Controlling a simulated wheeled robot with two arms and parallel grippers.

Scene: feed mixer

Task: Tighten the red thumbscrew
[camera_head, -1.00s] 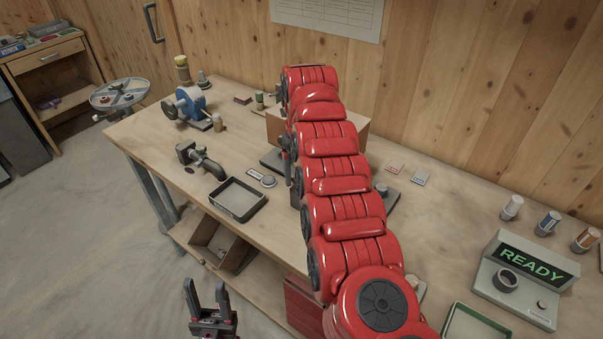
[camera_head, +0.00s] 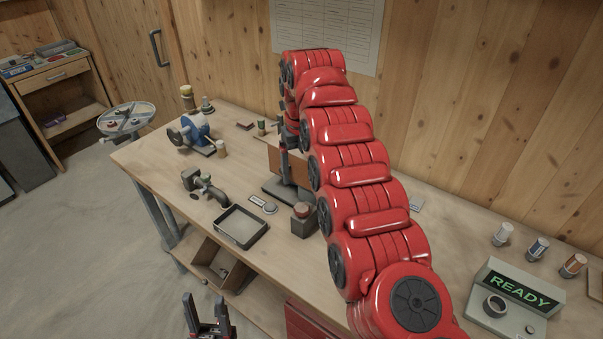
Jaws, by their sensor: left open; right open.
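A small reddish round knob (camera_head: 302,209) sits on top of a dark grey block (camera_head: 303,227) at the middle of the bench, just left of my red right arm. It may be the red thumbscrew, but it is too small to be sure. My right gripper (camera_head: 284,170) points down above a dark base plate, behind and left of the knob and apart from it. It is partly hidden by my arm, and I see nothing held in it. My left gripper (camera_head: 208,310) is open and empty at the bottom edge, in front of the bench.
A black-rimmed tray (camera_head: 241,227), a dark clamp-like fitting (camera_head: 205,187) and a blue machine (camera_head: 190,133) stand on the left of the bench. A device reading READY (camera_head: 511,294) and several small jars (camera_head: 537,248) are at right. My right arm hides the bench's middle.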

